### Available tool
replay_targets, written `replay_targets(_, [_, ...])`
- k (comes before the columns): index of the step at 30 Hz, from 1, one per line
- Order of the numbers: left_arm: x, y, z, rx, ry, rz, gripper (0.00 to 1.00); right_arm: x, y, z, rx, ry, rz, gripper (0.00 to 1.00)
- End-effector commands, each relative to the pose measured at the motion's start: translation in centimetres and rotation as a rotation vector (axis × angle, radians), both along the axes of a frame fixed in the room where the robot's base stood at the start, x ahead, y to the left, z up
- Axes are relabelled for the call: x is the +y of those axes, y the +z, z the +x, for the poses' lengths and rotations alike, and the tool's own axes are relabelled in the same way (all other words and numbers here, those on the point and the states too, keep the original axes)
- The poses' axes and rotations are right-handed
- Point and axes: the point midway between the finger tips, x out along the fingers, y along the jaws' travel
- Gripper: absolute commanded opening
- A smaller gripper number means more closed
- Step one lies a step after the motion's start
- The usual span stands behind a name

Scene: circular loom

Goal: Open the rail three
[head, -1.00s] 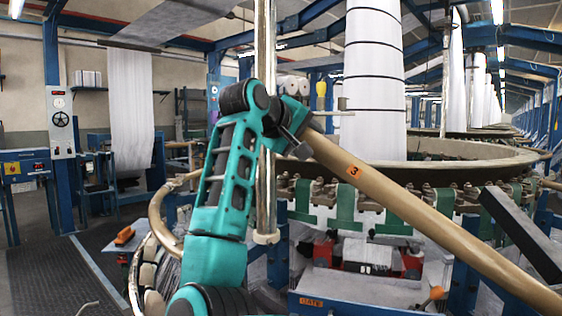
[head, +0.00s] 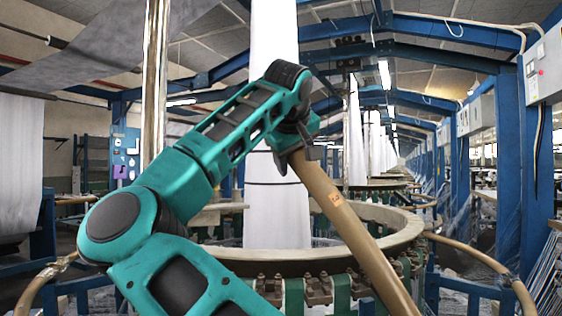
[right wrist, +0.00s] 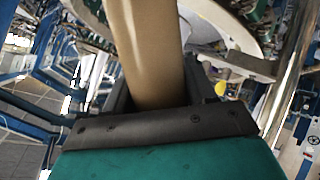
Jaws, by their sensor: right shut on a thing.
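Rail three (head: 355,235) is a thick tan tube with a small orange label near its upper end. It slants from the middle of the head view down to the lower right, in front of the loom ring. My right gripper (head: 292,160) is shut on its upper end. In the right wrist view the rail (right wrist: 146,50) runs between the dark fingers of my right gripper (right wrist: 155,100). The rail's lower end is cut off by the picture edge. The upper end stands clear of the shiny upright pole (head: 155,90). My left gripper is not in view.
The round loom ring (head: 285,262) stands behind the rail, with white fabric (head: 275,200) rising from it. Blue columns (head: 537,150) and curved tan tubes (head: 480,258) are at the right. A purple item (head: 122,172) is at the left.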

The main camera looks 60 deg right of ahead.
Motion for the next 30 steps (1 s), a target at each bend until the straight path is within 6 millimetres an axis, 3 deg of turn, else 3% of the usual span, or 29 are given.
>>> replay_targets(12, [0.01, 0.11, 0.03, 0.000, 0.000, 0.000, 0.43, -0.14, 0.02, -0.17, 0.000, 0.001, 0.006, 0.01])
replay_targets(13, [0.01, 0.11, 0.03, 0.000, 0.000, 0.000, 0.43, -0.14, 0.02, -0.17, 0.000, 0.001, 0.006, 0.57])
replay_targets(19, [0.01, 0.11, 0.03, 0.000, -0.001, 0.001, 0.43, -0.12, 0.04, -0.16, -0.001, 0.001, 0.006, 0.76])
replay_targets(30, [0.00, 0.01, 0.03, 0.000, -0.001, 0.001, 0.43, 0.69, 0.70, -0.37, -0.003, 0.004, 0.003, 0.76])
